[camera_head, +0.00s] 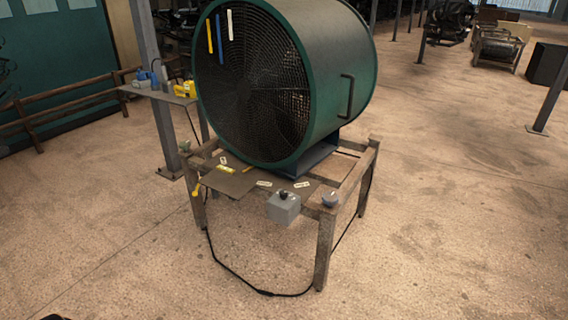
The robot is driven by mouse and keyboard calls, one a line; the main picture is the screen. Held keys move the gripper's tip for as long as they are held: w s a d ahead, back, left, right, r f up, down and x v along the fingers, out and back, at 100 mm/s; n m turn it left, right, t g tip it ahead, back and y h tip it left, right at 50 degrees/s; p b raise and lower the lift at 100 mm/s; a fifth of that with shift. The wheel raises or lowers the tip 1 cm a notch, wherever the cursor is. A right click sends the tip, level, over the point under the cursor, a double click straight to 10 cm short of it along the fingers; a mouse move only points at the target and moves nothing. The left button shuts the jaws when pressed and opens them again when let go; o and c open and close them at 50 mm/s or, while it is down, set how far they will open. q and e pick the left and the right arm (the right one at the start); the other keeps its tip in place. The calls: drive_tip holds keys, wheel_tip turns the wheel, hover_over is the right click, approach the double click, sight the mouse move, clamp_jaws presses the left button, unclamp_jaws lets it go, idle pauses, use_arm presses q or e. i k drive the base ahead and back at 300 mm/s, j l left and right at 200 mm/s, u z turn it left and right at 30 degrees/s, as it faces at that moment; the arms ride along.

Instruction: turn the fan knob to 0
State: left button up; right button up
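A large green drum fan (335,60) with a dark round grille stands on a wooden frame table (325,245) in the middle of the head view. A grey control box (283,210) sits at the table's front edge. A dark knob (284,195) is on top of the box. The knob is too small to read its setting. Neither gripper is clearly in view. A small dark shape shows at the bottom left edge, too cut off to identify.
A black cable (264,292) runs over the floor in front. A side shelf (158,94) and a post stand behind left. The front floor is mostly clear.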

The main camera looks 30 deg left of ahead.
sight(283, 193)
drive_tip(key=i+j+u, duration=0.35)
drive_tip(key=i+j, duration=0.15)
drive_tip(key=i+j+u, duration=0.35)
drive_tip(key=i, duration=0.25)
